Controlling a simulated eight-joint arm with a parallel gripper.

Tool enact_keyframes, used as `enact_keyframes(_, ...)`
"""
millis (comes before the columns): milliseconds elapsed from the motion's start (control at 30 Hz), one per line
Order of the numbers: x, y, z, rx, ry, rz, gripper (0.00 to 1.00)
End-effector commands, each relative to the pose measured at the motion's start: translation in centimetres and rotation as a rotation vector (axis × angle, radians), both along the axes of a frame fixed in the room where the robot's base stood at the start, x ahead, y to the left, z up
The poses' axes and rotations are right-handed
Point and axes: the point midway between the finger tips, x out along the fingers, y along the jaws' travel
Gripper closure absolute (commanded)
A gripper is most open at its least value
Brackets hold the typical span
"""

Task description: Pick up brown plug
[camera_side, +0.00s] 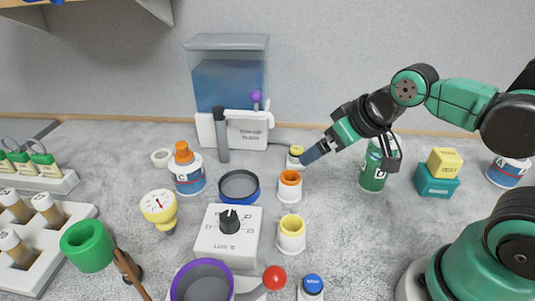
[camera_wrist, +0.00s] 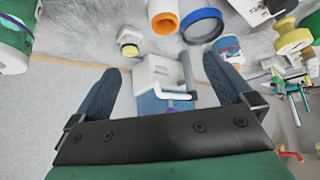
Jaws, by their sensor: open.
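I cannot pick out a brown plug for certain in either view. The clearest brown pieces are several short brown cylinders with pale ends (camera_side: 46,208) in a white rack (camera_side: 82,213) at the far left of the side view. My gripper (camera_side: 348,160) is high on the right side of the bench, far from that rack, beside the yellow-topped button (camera_side: 296,151) and the green bottle (camera_side: 373,170). In the wrist view my gripper (camera_wrist: 160,66) has its two blue fingers wide apart with nothing held. The dispenser (camera_wrist: 160,75) shows beyond and between them.
An orange-rimmed cup (camera_side: 290,188), a yellow-rimmed cup (camera_side: 291,236), a blue-rimmed dish (camera_side: 239,186) and a dial box (camera_side: 228,245) crowd the middle. A green cup (camera_side: 88,246) stands front left. A yellow and teal box stack (camera_side: 436,186) stands at right.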

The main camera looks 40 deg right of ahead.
Motion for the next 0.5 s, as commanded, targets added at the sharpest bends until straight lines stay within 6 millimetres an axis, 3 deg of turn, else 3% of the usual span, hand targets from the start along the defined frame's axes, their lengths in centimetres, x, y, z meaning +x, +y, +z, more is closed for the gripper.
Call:
enact_keyframes(33, 0.00, 0.01, 0.00, 0.000, 0.000, 0.000, 0.09)
enact_keyframes(167, 0.01, 0.02, 0.01, 0.000, 0.001, 0.000, 0.45)
enact_keyframes(500, 0.23, 0.31, 0.05, 0.020, -0.003, -0.009, 0.47)
